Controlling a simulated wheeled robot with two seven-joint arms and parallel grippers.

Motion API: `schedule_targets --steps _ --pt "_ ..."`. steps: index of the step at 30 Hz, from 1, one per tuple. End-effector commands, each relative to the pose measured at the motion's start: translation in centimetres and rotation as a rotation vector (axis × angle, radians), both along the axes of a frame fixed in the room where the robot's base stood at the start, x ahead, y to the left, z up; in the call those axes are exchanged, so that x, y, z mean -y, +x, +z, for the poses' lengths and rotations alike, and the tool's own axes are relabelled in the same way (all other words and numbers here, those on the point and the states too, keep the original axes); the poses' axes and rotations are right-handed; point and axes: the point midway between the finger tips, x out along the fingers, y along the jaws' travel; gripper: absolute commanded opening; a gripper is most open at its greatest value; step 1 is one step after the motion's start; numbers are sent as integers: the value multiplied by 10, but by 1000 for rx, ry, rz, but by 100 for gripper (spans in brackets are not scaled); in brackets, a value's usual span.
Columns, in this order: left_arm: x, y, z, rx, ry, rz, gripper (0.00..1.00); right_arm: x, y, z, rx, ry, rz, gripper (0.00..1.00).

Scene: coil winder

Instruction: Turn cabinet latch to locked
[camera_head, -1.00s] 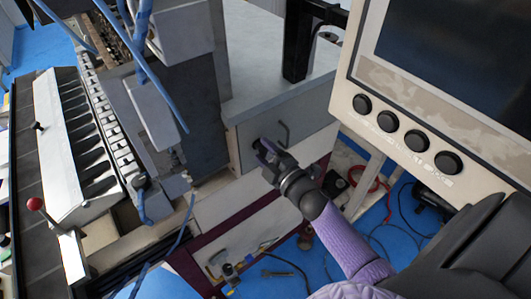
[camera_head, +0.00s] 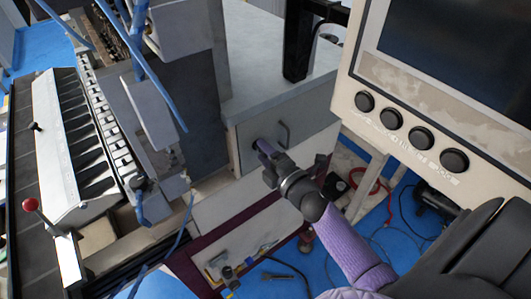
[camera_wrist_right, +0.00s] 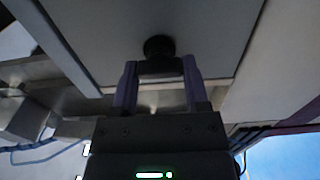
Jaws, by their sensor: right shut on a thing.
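The cabinet latch, a small dark round knob (camera_head: 255,144), sits on the grey cabinet front (camera_head: 306,132). In the wrist view the latch (camera_wrist_right: 158,46) shows as a black round base with a grip piece between my fingers. My right gripper (camera_head: 264,151) reaches it from the lower right. Its two purple fingers (camera_wrist_right: 159,68) stand on either side of the grip piece, shut on it. The fingers partly hide the latch in the head view, and I cannot read its locked or unlocked mark. My left gripper is not in view.
A dark bar handle (camera_head: 284,134) is on the cabinet front, right of the latch. A control panel with black knobs (camera_head: 421,138) overhangs my right arm. The winder machine with a red ball lever (camera_head: 31,204) fills the left. Cables and tools lie on the blue floor.

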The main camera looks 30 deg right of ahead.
Motion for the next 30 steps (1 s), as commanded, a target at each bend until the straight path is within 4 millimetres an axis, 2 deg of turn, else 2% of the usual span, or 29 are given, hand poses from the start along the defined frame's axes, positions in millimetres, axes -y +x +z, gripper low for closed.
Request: schedule_targets --steps 5,6,11,20,23,30 --pt "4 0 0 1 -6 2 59 0 0 -1 -2 -3 0 0" --pt "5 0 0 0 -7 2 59 0 0 -1 -2 -3 0 61" --pt "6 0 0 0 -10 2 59 0 0 -1 -2 -2 0 94" --pt "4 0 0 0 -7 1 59 0 -2 0 -1 0 0 94" --pt "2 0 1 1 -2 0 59 1 -16 -1 -3 0 0 94" --pt "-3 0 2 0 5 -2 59 6 -73 -2 -5 0 -1 94"
